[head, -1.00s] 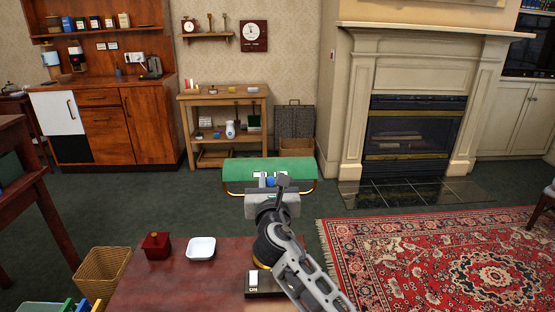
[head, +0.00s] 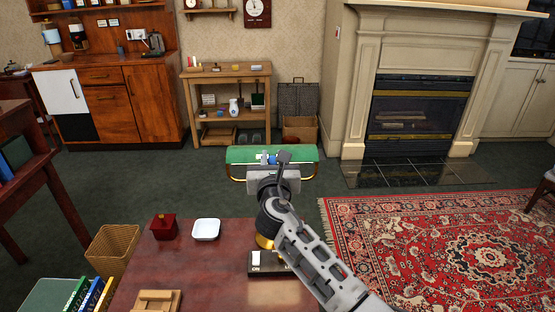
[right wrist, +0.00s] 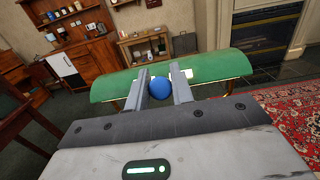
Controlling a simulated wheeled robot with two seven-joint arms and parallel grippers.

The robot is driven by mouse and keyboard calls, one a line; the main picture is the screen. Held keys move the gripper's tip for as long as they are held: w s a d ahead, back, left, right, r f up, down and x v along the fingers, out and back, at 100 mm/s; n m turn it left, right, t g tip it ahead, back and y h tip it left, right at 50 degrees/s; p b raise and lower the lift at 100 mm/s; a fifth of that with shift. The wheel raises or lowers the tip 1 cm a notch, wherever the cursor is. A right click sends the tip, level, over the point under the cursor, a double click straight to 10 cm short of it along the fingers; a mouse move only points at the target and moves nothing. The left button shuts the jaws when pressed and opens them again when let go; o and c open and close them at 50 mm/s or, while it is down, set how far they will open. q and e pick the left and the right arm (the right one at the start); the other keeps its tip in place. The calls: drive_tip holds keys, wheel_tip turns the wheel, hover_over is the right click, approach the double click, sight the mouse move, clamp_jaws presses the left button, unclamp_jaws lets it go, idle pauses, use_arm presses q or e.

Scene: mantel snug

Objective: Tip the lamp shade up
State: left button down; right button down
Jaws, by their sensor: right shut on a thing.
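The lamp's green shade (head: 300,154) with brass trim stands up beyond the far edge of the dark red table in the head view. It spans the middle of the right wrist view (right wrist: 215,70). The lamp's dark base (head: 262,270) with a white switch sits on the table, partly hidden by my right arm. A blue knob (right wrist: 160,88) is on the near side of the shade. My right gripper (right wrist: 163,88) is shut on this knob, one finger on each side. In the head view the gripper (head: 271,162) covers the shade's middle. My left gripper is not in view.
On the table (head: 210,265) are a red box (head: 163,228), a white dish (head: 206,229) and a wooden piece (head: 157,301). A wicker basket (head: 112,250) and several books (head: 88,294) are at the left. Carpet lies open beyond.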

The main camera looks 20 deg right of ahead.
drive_tip(key=shift+r, duration=0.4)
drive_tip(key=c, duration=1.3)
unclamp_jaws()
drive_tip(key=shift+o, duration=0.2)
drive_tip(key=shift+f, duration=0.15)
drive_tip(key=v, duration=1.5)
drive_tip(key=shift+s, duration=0.4)
